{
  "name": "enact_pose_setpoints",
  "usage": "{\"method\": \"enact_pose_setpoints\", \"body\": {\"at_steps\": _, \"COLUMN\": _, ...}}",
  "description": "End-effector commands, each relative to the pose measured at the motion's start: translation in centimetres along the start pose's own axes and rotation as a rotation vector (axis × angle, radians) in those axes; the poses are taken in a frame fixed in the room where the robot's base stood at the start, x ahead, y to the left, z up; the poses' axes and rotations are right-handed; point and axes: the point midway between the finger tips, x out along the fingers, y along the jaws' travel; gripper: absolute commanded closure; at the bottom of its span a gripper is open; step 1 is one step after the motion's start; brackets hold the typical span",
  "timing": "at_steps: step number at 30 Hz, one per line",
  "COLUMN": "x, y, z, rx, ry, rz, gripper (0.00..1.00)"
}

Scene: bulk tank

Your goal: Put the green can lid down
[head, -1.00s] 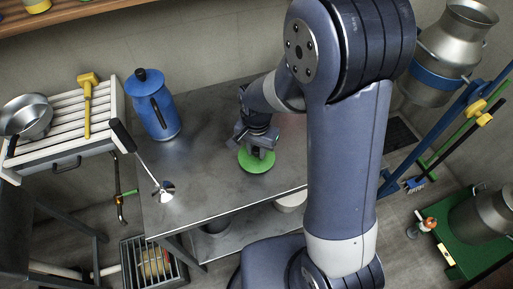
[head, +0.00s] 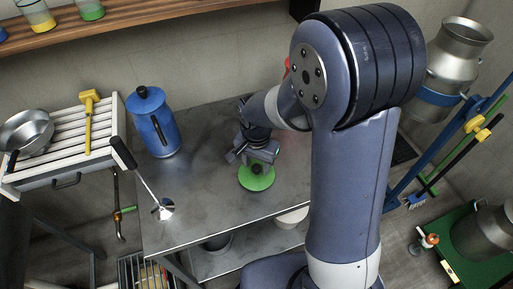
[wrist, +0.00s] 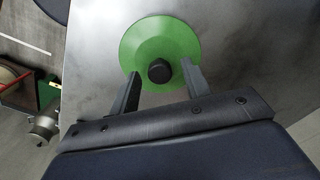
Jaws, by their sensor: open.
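The green can lid (head: 257,178) is a round disc with a dark knob at its middle. It lies flat on the grey metal table (head: 205,205), near the front edge. In the wrist view the lid (wrist: 140,42) sits just beyond my fingers, its dark knob (wrist: 159,71) near and between the fingertips. My gripper (head: 254,157) is open above and behind the lid in the head view. In the wrist view the two fingers of my gripper (wrist: 160,78) are spread apart, with a gap on both sides of the knob.
A blue lidded can (head: 153,122) stands at the table's back left. A white slatted rack (head: 65,150) with a steel bowl (head: 27,132) is further left. The table around the lid is clear.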

Motion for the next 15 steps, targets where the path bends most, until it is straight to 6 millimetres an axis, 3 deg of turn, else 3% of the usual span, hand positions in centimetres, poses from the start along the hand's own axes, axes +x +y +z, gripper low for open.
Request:
{"method": "enact_pose_setpoints", "body": {"at_steps": 9, "x": -7.0, "y": -0.1, "z": -0.1, "rx": 0.000, "ry": 0.004, "rz": -0.004, "gripper": 0.54}}
{"method": "enact_pose_setpoints", "body": {"at_steps": 15, "x": -9.7, "y": 0.0, "z": 0.0, "rx": 0.000, "ry": 0.002, "rz": -0.002, "gripper": 0.54}}
